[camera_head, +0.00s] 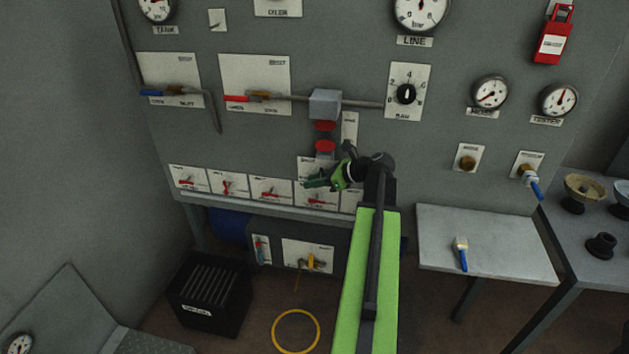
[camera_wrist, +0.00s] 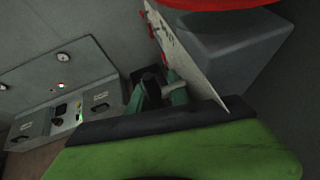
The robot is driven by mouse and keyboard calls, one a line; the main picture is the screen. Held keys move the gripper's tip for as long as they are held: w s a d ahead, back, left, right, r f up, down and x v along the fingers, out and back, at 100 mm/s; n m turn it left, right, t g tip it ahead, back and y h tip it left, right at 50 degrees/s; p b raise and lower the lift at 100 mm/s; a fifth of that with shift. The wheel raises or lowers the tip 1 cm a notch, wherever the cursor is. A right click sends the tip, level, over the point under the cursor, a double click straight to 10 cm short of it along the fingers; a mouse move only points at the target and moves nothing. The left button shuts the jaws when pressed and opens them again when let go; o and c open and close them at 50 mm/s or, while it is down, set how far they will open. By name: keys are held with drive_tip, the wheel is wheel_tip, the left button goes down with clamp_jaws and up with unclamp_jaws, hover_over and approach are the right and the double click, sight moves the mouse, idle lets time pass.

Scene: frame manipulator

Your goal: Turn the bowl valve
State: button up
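My gripper (camera_head: 318,182), with green fingers, is at the lower row of small valve plates, close in front of a plate with a red handle (camera_head: 318,201). The label on that plate is too small to read, so I cannot tell which valve is the bowl valve. In the wrist view the two green fingers (camera_wrist: 157,98) stand apart. A short grey part (camera_wrist: 151,82) shows between them; I cannot tell whether they touch it. The wrist and fingers hide part of the plate.
A grey box (camera_head: 325,104) with red discs (camera_head: 325,147) below it juts from the panel above my gripper. Other red-handled valves (camera_head: 228,187) line the row to the left. A black crate (camera_head: 210,292) is on the floor.

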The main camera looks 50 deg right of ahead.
drive_tip(key=p+v, duration=0.8)
drive_tip(key=v, duration=0.9)
drive_tip(key=shift+s+p, duration=0.2)
drive_tip(key=shift+p, duration=0.1)
